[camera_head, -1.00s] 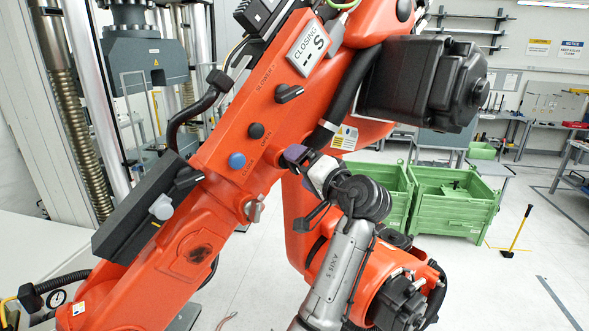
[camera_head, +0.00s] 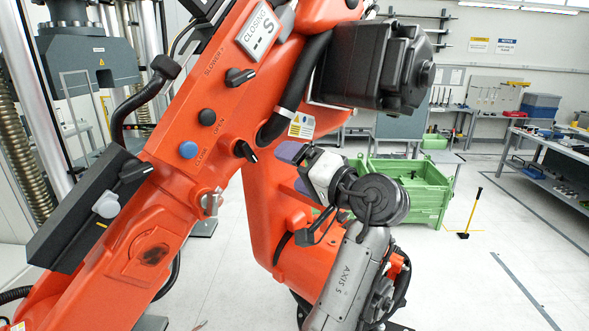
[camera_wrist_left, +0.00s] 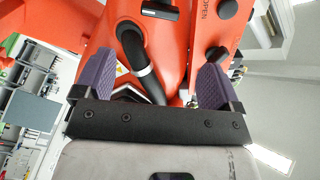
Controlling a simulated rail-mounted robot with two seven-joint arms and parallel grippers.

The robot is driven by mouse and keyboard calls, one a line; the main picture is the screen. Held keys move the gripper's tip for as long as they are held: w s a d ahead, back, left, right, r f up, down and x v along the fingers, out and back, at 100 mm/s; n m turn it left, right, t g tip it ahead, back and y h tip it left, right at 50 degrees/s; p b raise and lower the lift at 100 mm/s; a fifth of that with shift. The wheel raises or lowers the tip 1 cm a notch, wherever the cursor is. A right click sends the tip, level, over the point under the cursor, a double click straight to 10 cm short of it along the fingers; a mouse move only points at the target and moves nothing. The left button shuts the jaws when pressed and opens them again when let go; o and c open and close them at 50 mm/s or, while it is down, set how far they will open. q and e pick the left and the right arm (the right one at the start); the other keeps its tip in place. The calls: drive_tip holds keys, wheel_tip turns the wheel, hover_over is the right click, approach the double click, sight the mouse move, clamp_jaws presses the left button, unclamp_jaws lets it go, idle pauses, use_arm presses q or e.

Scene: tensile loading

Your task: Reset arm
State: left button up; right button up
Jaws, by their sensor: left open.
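The orange machine arm (camera_head: 130,225) slants across the head view and carries a control panel with a blue CLOSE button (camera_head: 188,150), a black OPEN button (camera_head: 207,117) and black knobs. One black knob (camera_head: 246,151) is turned at an angle beside the hose. My left gripper (camera_head: 295,168), with purple fingers, is just right of this knob and apart from it. In the left wrist view my left gripper (camera_wrist_left: 153,75) is open with nothing between its fingers. The orange arm, a black hose (camera_wrist_left: 140,60) and the OPEN button (camera_wrist_left: 227,9) show beyond them. My right gripper is not in view.
A grey testing machine (camera_head: 90,60) with columns stands behind at left. Benches (camera_head: 550,150) line the right wall. The floor at lower right is clear.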

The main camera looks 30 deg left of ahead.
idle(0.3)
use_arm(q)
drive_tip(key=d+r+t+h, duration=0.2)
drive_tip(key=d+t+h, duration=0.2)
drive_tip(key=t+h, duration=0.65)
drive_tip(key=s+d+f+m+h+p, duration=0.1)
drive_tip(key=s+f+m+h, duration=0.2)
drive_tip(key=f, duration=0.4)
drive_tip(key=s+d+f+m+h+p, duration=0.15)
drive_tip(key=s+f+h, duration=0.25)
drive_tip(key=f, duration=0.4)
drive_tip(key=s+a+f+g+p, duration=0.1)
drive_tip(key=s+f+g+p, duration=0.15)
drive_tip(key=s+f, duration=0.7)
drive_tip(key=s+a+f+g+p, duration=0.1)
drive_tip(key=s+f+g, duration=0.35)
drive_tip(key=f, duration=0.75)
drive_tip(key=s+f+g+p, duration=0.1)
drive_tip(key=s+f+g, duration=0.1)
drive_tip(key=s+f, duration=0.3)
drive_tip(key=s+f+m+g+p, duration=0.1)
drive_tip(key=s+f, duration=0.5)
drive_tip(key=s, duration=0.7)
drive_tip(key=shift+a+g, duration=0.35)
drive_tip(key=shift+g, duration=0.1)
drive_tip(key=shift+f, duration=0.1)
